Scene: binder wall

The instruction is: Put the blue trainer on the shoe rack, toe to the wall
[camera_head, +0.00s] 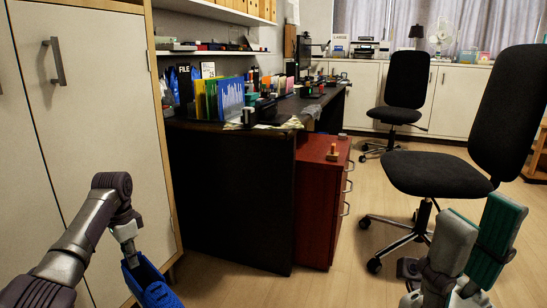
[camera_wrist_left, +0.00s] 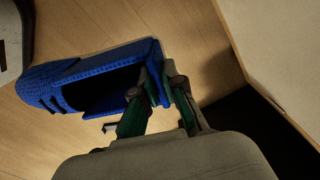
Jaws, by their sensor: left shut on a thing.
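The blue trainer (camera_head: 152,288) is at the bottom left of the head view, partly cut off by the frame edge. It also shows in the left wrist view (camera_wrist_left: 60,85), with its dark opening visible and its toe towards the left. My left gripper (camera_wrist_left: 160,88) is shut on the wall of the trainer at the end away from the toe. The trainer is held above the wooden floor. In the head view the left gripper (camera_head: 128,248) is above the trainer. My right gripper (camera_head: 480,225) is open and empty at the lower right. I see no shoe rack.
A tall pale cupboard (camera_head: 100,110) stands close on the left. A dark desk (camera_head: 230,200) with files and a red drawer unit (camera_head: 322,200) stand ahead. A black office chair (camera_head: 435,172) is on the right, another (camera_head: 395,115) further back. Floor (camera_head: 320,285) is clear in front.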

